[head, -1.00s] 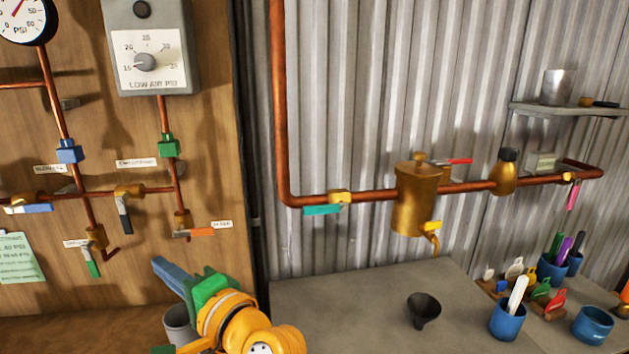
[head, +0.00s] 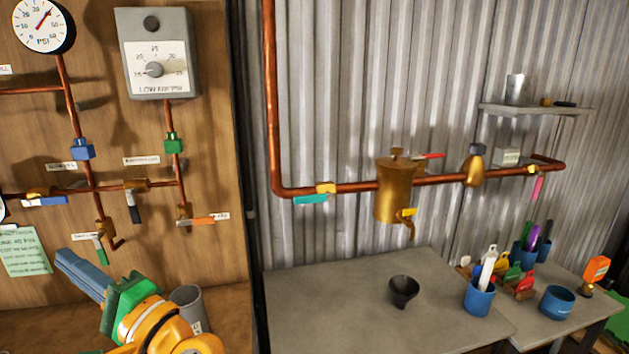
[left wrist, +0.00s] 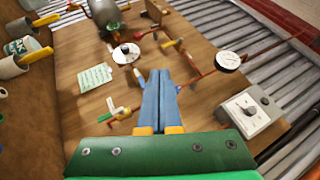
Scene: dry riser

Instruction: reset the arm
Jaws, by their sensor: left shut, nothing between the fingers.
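My left gripper (head: 84,275) is at the lower left of the head view, in front of the wooden board and above the brown bench. Its blue fingers are shut together with nothing between them. In the left wrist view the same shut fingers (left wrist: 160,98) point toward the board, with its valves, gauge and paper note beyond. My orange and green left wrist shows below the fingers in the head view. My right gripper does not show in either view.
A grey cup (head: 188,308) stands close beside my left wrist. Copper pipes with valves and a pressure gauge (head: 44,25) are on the board. The grey table (head: 340,310) holds a black funnel (head: 404,291) and blue cups (head: 479,297).

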